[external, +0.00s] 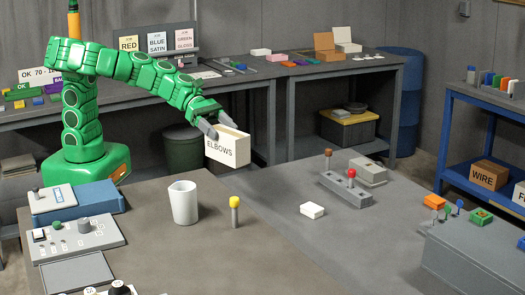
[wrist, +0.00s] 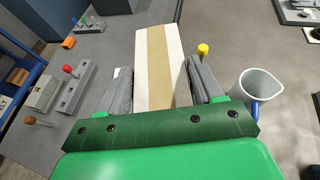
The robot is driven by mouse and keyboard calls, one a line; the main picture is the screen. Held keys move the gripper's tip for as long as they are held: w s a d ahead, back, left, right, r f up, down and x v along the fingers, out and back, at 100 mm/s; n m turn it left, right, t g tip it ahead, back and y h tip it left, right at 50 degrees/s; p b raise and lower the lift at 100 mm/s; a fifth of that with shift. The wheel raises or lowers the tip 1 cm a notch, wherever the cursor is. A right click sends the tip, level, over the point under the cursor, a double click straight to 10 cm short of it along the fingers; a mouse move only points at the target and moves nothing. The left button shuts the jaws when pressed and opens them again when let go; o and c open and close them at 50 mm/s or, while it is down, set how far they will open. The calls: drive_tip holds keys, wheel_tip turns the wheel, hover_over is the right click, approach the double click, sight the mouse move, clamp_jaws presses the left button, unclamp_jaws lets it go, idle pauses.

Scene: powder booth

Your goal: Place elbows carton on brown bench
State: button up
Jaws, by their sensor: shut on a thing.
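The elbows carton (external: 228,147) is a white box with ELBOWS printed on its side and a tan strip along its top. It also shows in the wrist view (wrist: 157,65), between the fingers. My gripper (external: 215,124) is shut on it and holds it in the air, above and behind the near bench. In the wrist view my gripper (wrist: 160,90) has one grey finger on each side of the carton. The near bench (external: 270,235) has a grey-brown top. I cannot tell for sure whether it is the brown bench.
A control panel (external: 78,238) is at left. A blue shelf (external: 486,135) stands at right. The bench's middle has free room.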

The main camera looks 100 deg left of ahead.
drive_tip(key=s+d+m+g+h, duration=0.1)
drive_tip(key=s+d+m+h, duration=0.1)
drive_tip(key=s+d, duration=0.75)
drive_tip(key=s+d+m+g+h, duration=0.1)
drive_tip(key=s+d, duration=0.4)
drive_tip(key=d, duration=0.9)
drive_tip(key=shift+w+d+f, duration=1.45)
drive_tip(key=shift+w+f, duration=0.3)
drive_tip(key=shift+f, duration=0.35)
drive_tip(key=shift+w+d+f, duration=1.5)
drive_tip(key=shift+w+f, duration=0.2)
drive_tip(key=shift+f, duration=0.45)
drive_tip(key=shift+w+d+f, duration=1.45)
drive_tip(key=shift+w+f, duration=0.3)
drive_tip(key=shift+f, duration=0.35)
drive_tip(key=o, duration=1.5)
drive_tip(key=shift+f, duration=0.1)
